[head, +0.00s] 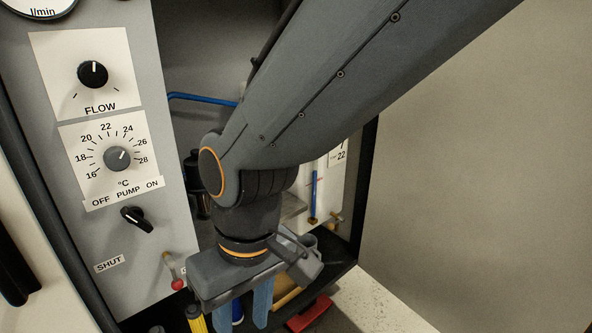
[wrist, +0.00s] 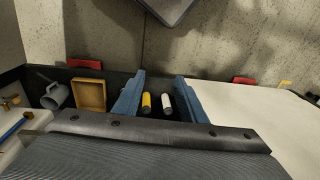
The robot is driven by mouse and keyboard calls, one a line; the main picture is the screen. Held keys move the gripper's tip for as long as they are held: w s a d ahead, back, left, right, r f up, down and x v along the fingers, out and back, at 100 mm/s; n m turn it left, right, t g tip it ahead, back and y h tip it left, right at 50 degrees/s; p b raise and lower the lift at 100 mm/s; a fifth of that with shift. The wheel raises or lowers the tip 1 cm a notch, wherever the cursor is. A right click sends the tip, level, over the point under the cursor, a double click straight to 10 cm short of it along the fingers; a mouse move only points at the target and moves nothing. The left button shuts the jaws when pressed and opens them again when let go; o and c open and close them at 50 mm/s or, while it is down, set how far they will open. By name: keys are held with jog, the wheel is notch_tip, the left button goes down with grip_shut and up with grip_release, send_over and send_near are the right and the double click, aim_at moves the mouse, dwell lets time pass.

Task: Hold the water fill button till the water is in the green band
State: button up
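My gripper (head: 244,312) hangs pointing down in front of the open cabinet, with its blue fingers apart and nothing held. Both fingers also show in the wrist view (wrist: 157,100), with a gap between them. I cannot make out a water fill button or a green band in either view. A narrow upright blue column (head: 313,192) on a white panel shows to the right of my arm; whether it is the water gauge I cannot tell. A blue bar (wrist: 14,128) shows at the left edge of the wrist view. My arm hides much of the cabinet's inside.
The control panel has a flow knob (head: 92,74), a temperature dial (head: 117,158) and a pump switch (head: 137,218). Yellow (wrist: 146,103) and white (wrist: 166,104) cylinders stand beyond my fingers. A grey mug (wrist: 54,95) and tan tray (wrist: 89,94) are left.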

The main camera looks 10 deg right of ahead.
jog(key=shift+c, duration=0.4)
grip_shut()
dwell(0.6)
jog(key=shift+d, duration=0.15)
dwell(0.4)
